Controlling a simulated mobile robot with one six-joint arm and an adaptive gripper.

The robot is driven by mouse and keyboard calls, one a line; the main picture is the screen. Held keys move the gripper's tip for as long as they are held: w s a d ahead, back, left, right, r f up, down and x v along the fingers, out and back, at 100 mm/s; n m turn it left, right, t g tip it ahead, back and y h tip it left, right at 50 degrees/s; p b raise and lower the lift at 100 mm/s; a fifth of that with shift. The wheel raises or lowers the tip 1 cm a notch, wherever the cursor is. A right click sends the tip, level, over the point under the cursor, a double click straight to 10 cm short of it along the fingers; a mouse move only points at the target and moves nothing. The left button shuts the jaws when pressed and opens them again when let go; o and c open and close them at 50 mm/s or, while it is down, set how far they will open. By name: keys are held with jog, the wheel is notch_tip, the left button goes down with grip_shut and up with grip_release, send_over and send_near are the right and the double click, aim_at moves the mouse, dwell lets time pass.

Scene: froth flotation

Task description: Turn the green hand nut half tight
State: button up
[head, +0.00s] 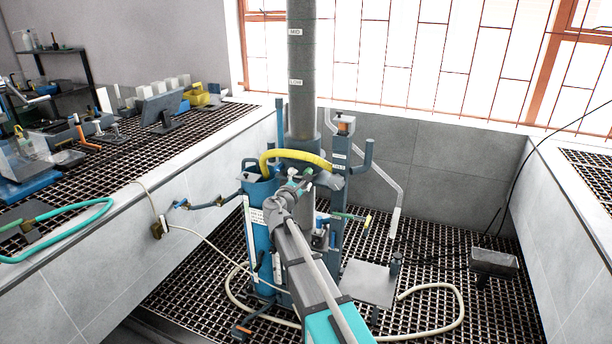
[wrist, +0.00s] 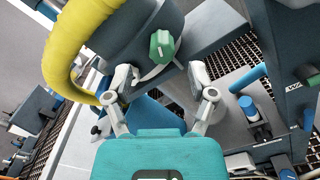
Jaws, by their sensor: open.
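The green hand nut (wrist: 162,46) shows in the wrist view, on the side of a dark grey round housing, with a pale mark on its face. My gripper (wrist: 160,82) is open, its two grey fingers apart and pointing toward the nut. The nut sits just beyond and between the fingertips, and I see no contact.
A thick yellow hose (wrist: 75,42) curves close on the left of my gripper. A grey post (head: 340,165) with blue hooks stands at the right of the column (head: 302,75). A pale hose (head: 440,287) lies on the grating. Grating at the far right is largely clear.

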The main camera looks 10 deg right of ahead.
aim_at(306, 172)
jog(key=shift+x, duration=2.1)
grip_shut()
